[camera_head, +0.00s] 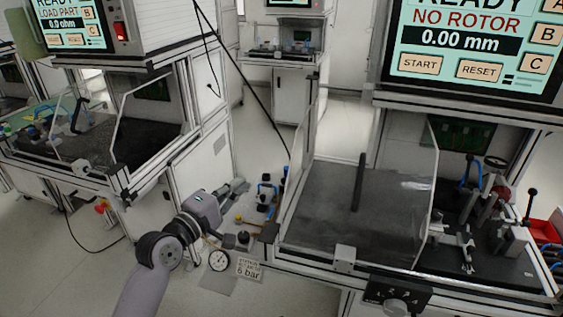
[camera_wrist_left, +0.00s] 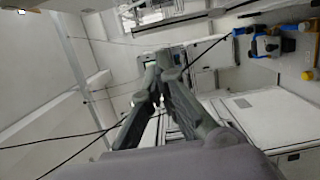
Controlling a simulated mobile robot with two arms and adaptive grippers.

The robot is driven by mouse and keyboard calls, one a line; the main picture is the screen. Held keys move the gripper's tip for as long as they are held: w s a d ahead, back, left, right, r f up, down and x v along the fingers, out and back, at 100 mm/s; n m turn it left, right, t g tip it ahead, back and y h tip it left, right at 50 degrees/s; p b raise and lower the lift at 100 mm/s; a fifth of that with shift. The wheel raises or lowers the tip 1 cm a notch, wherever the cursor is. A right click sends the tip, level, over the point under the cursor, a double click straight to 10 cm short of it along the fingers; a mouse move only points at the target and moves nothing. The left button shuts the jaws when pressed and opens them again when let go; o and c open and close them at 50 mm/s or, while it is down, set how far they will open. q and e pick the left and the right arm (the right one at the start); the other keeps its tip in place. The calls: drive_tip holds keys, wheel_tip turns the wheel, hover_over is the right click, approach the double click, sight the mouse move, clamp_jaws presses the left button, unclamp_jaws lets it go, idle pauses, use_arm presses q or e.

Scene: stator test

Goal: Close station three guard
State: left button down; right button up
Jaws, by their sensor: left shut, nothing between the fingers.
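A clear guard panel (camera_head: 395,205) with pale edges stands at the right-hand station, and a black upright bar handle (camera_head: 358,182) shows in front of its dark bed. The station's fixture lies open to view on the right of the panel. I cannot read a station number. My left gripper (camera_head: 241,186) is in the gap between the two stations, left of the guard and apart from it. It is shut and empty; in the left wrist view its fingers (camera_wrist_left: 160,68) meet at the tips. My right gripper is not in view.
A second station (camera_head: 70,150) with clear panels stands at the left. An air unit with a gauge (camera_head: 219,260) and 6 bar label (camera_head: 249,269) is below my left gripper. A screen reading NO ROTOR (camera_head: 460,40) hangs above the right station. Black cables hang between the stations.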

use_arm(q)
drive_tip(key=w+d+p, duration=0.3)
drive_tip(key=w+d, duration=0.3)
drive_tip(key=d, duration=0.2)
drive_tip(key=shift+w+d, duration=0.15)
drive_tip(key=shift+d, duration=0.1)
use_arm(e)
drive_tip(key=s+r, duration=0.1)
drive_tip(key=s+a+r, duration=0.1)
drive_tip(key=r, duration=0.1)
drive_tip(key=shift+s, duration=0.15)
